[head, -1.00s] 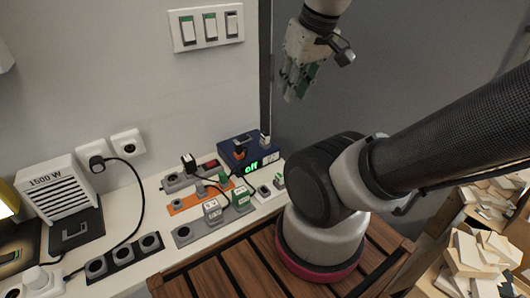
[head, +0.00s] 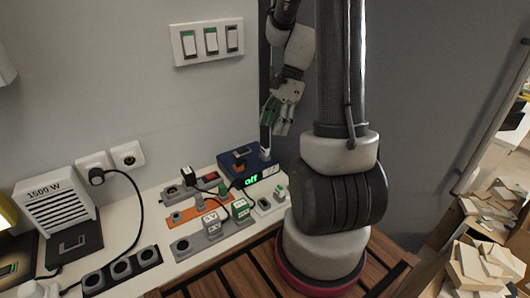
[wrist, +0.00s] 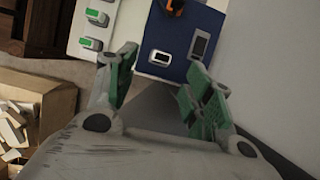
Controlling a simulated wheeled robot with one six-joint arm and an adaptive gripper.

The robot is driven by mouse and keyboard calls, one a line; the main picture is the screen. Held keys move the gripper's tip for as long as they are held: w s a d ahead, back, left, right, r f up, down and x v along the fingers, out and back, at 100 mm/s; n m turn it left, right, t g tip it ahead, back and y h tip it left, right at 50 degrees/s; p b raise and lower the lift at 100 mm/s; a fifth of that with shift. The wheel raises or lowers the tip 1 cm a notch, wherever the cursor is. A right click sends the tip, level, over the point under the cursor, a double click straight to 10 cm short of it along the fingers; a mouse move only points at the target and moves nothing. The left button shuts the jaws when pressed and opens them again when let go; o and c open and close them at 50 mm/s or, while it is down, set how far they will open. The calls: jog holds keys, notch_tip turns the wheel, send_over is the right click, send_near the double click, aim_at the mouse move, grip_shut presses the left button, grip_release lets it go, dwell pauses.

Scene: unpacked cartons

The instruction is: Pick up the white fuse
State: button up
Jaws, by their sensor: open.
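I cannot make out for sure which thing is the white fuse. A small pale upright piece (head: 265,153) stands at the right end of the blue box (head: 232,163), whose display reads "off". In the wrist view a white-framed piece with a dark slot (wrist: 160,57) lies on the blue box (wrist: 178,70), beside a dark grey-rimmed opening (wrist: 199,45). My gripper (head: 278,118) is open and empty, above the right end of the box. In the wrist view its green-padded fingers (wrist: 163,78) are spread on either side, with the box beyond them.
An orange plug (head: 239,165) stands on the box. A white heater (head: 55,205) is at left. A grey wall is close behind the box. Cartons (head: 485,265) are at right.

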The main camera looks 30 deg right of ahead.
aim_at(265, 147)
jog(key=x, duration=0.7)
jog(key=shift+w+f, duration=0.25)
jog(key=shift+f, duration=0.2)
jog(key=c, duration=0.9)
